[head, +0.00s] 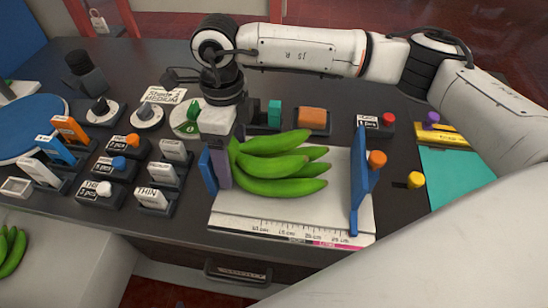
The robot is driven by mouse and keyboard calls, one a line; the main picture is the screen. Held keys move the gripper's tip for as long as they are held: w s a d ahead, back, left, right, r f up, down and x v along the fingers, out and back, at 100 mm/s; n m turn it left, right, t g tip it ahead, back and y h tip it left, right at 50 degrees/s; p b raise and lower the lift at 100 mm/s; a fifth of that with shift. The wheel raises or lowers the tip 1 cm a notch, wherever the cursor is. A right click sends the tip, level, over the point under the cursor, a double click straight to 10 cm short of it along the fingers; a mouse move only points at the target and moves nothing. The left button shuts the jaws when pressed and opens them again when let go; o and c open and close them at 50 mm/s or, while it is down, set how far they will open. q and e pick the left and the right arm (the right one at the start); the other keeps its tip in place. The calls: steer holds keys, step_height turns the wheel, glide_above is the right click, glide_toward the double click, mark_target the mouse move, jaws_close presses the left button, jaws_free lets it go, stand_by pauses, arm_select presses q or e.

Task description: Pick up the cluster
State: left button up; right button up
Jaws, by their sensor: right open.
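A cluster of green bananas (285,186) lies on a white measuring board (285,214) with a ruler scale along its front edge. The fruit tips point right and the joined end is at the left. My right gripper (224,168) points down at the cluster's left end, beside or around the joined end; I cannot tell which. It is open, and its body hides part of that end. My left gripper is not in view.
A blue upright plate (361,190) stands at the board's right side, and a smaller blue plate (208,172) at its left. Several labelled blocks (112,167) crowd the counter's left. More green bananas (12,248) lie at lower left. A teal mat (455,175) lies right.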

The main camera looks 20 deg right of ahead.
steer(key=shift+f, duration=0.25)
steer(key=c, duration=1.9)
steer(key=shift+o, duration=0.2)
steer(key=shift+r, duration=0.1)
